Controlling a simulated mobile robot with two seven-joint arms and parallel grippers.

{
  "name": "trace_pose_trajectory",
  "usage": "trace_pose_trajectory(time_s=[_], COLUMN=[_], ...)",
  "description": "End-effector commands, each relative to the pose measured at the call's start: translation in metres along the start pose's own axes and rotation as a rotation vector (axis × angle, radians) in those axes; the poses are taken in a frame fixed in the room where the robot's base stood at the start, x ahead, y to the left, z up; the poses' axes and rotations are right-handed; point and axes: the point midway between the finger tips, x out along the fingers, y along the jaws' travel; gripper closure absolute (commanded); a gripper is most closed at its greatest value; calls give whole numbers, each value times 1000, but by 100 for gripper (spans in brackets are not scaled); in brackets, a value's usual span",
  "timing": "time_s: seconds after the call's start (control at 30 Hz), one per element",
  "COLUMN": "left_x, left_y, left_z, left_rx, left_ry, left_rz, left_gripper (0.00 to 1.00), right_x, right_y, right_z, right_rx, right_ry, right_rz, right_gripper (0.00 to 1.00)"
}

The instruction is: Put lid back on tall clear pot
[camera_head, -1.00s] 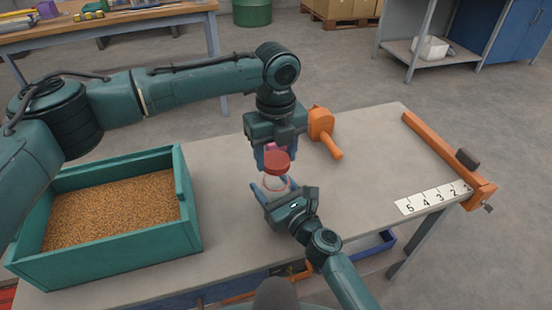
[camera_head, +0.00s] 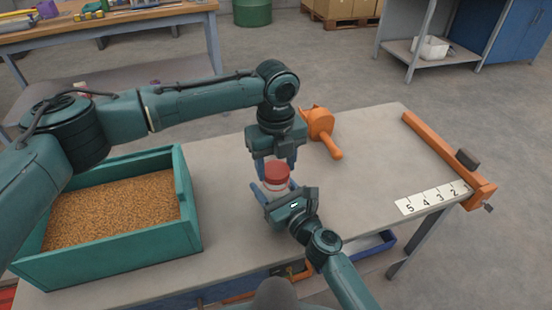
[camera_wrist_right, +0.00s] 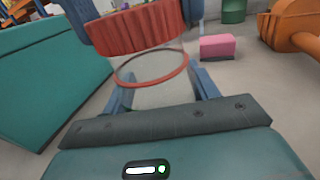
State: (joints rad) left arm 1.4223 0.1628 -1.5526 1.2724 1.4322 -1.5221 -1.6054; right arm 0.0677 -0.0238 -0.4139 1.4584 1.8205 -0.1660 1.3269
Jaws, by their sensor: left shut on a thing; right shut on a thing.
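The red lid (camera_head: 276,174) is between the fingers of my left gripper (camera_head: 276,164), which points down and is shut on it. The lid is directly above the clear pot (camera_head: 275,188), which stands upright between the fingers of my right gripper (camera_head: 273,190). The right wrist view shows the lid (camera_wrist_right: 140,28) large and fairly level, with a thin red ring (camera_wrist_right: 150,82) of the pot below it.
A green bin of grain (camera_head: 192,232) fills the table's left side. An orange tool (camera_head: 322,124) lies behind the grippers. An orange bar (camera_head: 445,150) and a numbered strip (camera_head: 432,198) lie at the right. A pink block (camera_wrist_right: 217,46) is beyond the pot. The table's right middle is clear.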

Motion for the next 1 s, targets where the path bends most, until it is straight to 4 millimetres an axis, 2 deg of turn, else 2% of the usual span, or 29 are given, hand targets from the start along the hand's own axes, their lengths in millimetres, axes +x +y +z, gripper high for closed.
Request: trace_pose_trajectory(time_s=[0.57, 1.0], left_x=[2, 10], left_y=[0, 0], left_z=[0, 0], left_rx=[0, 0], left_ry=[-1, 0], left_rz=[0, 0], left_gripper=[72, 72], right_x=[0, 0], right_y=[0, 0], right_z=[0, 0], right_rx=[0, 0], right_ry=[1, 1], right_rz=[0, 0], right_gripper=[82, 82])
